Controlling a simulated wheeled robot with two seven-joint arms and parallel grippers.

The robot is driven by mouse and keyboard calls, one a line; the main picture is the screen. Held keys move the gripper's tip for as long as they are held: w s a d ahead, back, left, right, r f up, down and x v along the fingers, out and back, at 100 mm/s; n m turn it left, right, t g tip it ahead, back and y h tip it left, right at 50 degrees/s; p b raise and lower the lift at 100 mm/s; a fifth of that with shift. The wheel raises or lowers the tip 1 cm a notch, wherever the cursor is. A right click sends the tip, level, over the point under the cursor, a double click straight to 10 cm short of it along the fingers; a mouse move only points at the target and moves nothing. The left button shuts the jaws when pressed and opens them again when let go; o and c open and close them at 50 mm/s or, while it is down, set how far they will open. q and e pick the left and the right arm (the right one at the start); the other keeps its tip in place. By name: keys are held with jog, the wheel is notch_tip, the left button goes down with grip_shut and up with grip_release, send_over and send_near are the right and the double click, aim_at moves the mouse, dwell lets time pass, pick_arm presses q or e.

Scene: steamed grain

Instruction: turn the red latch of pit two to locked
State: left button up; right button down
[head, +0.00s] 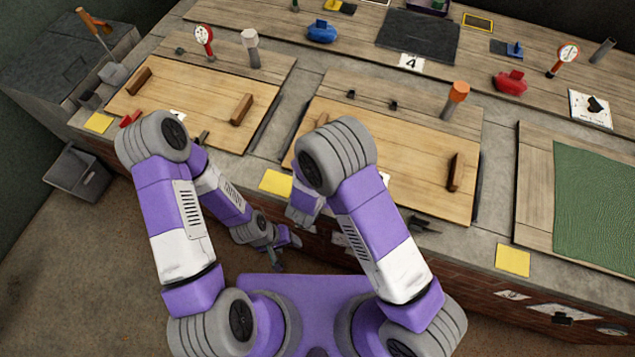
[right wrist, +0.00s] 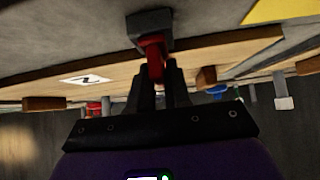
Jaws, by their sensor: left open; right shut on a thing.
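The red latch (right wrist: 155,52) of pit two shows in the right wrist view, projecting from a dark grey mount (right wrist: 149,24) beside the wooden lid. My right gripper (right wrist: 160,78) is shut on the red latch, with its dark fingers on either side of it. A white card with a 2 (right wrist: 88,79) lies on that lid. In the head view my right arm hides this latch and the right gripper. The middle wooden lid (head: 410,135) lies behind that arm. My left gripper (head: 278,260) is open and empty, low in front of the bench.
Another wooden lid (head: 210,88) lies at left, with a red latch (head: 130,118) at its front corner. Yellow pads (head: 513,260) lie along the bench's front edge. A green mat (head: 600,200) covers the right side. Gauges and pipes stand behind the lids.

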dwell(0.3)
jog(key=c, duration=1.2)
grip_release()
jog(key=shift+o, duration=0.2)
notch_tip(320, 180, up, 10)
jog(key=p, duration=0.4)
jog(key=shift+s+f, duration=0.1)
